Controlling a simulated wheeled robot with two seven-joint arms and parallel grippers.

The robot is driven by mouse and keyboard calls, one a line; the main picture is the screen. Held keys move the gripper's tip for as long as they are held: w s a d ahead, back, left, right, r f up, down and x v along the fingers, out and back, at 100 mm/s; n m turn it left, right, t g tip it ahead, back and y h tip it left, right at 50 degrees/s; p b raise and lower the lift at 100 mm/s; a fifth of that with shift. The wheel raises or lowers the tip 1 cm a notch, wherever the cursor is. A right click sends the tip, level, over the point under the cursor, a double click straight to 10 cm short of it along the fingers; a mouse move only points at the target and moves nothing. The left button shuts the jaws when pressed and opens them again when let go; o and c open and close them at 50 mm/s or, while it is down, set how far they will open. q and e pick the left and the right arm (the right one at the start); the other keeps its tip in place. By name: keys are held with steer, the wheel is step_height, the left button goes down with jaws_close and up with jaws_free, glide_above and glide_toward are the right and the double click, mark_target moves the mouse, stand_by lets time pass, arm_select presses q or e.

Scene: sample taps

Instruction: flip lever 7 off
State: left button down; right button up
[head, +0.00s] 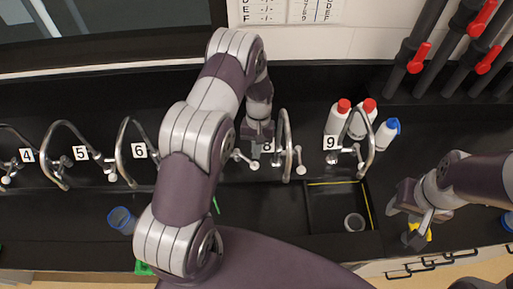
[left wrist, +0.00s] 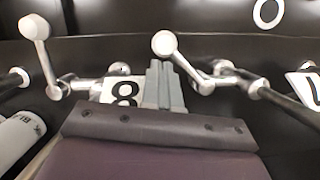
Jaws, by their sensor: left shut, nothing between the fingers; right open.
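The tag and the lever of tap 7 cannot be made out in the head view; my left arm covers the counter between tags 6 (head: 139,150) and 8 (head: 267,146). My left gripper (head: 257,147) is shut and empty beside tag 8. In the left wrist view its fingertips (left wrist: 163,85) are close to a white ball-ended lever (left wrist: 165,43); I cannot tell whether they touch. Another ball-ended lever (left wrist: 35,27) stands on the other side of tag 8. I cannot tell which tap each lever belongs to. My right gripper (head: 405,222) is open at the right.
Curved metal taps line the dark counter, with tap 9 (head: 367,150) at the right. Red- and blue-capped bottles (head: 388,134) stand behind it. A sunken basin (head: 325,212) holds a small round cup (head: 354,223). A blue cup (head: 121,220) is at the left.

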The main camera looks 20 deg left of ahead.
arm_select(q)
steer(key=shift+s+m, duration=0.25)
steer(key=shift+m, duration=0.15)
steer(key=shift+s+m+b, duration=0.2)
steer(key=shift+m+b, duration=0.1)
steer(key=shift+m, duration=0.1)
steer(key=s+m, duration=0.1)
steer(key=s+m+y, duration=0.1)
steer(key=m, duration=0.1)
steer(key=shift+a+b, duration=0.1)
steer(key=shift+b, duration=0.25)
steer(key=shift+s+a+m+y, duration=0.25)
steer(key=shift+s+m, duration=0.1)
steer(key=shift+m, duration=0.45)
steer(key=shift+s+a+m+y, duration=0.15)
steer(key=shift+s+m+y, duration=0.2)
steer(key=shift+m, duration=0.45)
steer(key=shift+s+a+m+y, duration=0.2)
steer(key=shift+s+m, duration=0.2)
steer(key=shift+m, duration=0.4)
